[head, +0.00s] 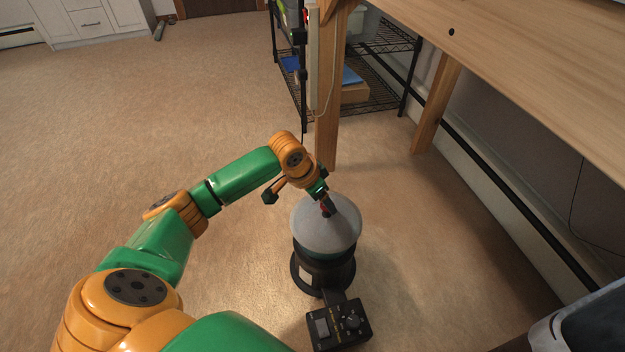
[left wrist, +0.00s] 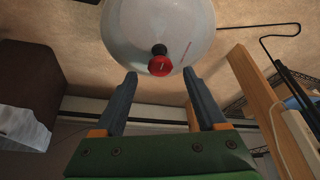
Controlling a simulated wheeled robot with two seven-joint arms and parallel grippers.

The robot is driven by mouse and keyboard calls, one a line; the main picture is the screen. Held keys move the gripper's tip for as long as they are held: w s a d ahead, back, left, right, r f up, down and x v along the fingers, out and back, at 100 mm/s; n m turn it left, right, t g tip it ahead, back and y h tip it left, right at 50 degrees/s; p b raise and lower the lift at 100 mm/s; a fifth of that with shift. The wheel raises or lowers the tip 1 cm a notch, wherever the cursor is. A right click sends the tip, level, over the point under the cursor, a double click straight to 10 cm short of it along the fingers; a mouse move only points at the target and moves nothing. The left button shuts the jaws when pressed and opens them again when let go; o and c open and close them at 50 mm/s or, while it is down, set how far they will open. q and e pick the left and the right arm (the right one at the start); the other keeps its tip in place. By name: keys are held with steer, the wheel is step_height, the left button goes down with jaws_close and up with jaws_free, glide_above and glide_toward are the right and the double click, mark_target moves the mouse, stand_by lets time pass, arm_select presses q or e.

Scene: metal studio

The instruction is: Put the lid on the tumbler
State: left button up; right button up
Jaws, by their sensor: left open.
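The tumbler (head: 322,272) is a black round machine standing on the floor, with a control box with a knob at its front. The pale translucent dome lid (head: 340,236) is over its top and looks seated, though the rim's contact cannot be made out. The lid also fills the top of the left wrist view (left wrist: 128,28), with its red knob (left wrist: 160,68) facing me. My left gripper (head: 325,204) is at the knob. In the left wrist view its open fingers (left wrist: 160,76) stand either side of the knob, with gaps showing. My right gripper is not in view.
A wooden workbench (head: 500,60) with legs stands at the right, close to the tumbler. A black wire shelf (head: 385,100) holds items behind it. A grey bin (head: 595,320) is at the bottom right. The floor (head: 90,140) at the left is clear.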

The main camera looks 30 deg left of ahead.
arm_select(q)
steer(key=d+p+v, duration=0.1)
steer(key=p+v, duration=0.2)
steer(key=v, duration=0.4)
steer(key=shift+h, duration=0.3)
steer(key=s+d+f, duration=0.1)
steer(key=f, duration=0.1)
steer(key=s+d+f, duration=0.1)
steer(key=d+f, duration=0.1)
steer(key=f, duration=0.1)
steer(key=s+d+f, duration=0.1)
steer(key=f, duration=0.2)
steer(key=shift+s+d, duration=0.35)
steer(key=s+d+f+n+y, duration=0.1)
steer(key=s+f, duration=0.4)
steer(key=s, duration=0.2)
steer(key=s+d+f+n+g+y, duration=0.1)
steer(key=s+f, duration=0.5)
steer(key=s, duration=0.2)
steer(key=shift+s, duration=0.35)
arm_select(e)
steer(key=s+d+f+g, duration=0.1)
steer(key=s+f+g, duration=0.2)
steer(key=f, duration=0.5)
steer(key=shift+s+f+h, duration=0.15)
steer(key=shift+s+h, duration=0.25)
arm_select(q)
steer(key=shift+d, duration=0.1)
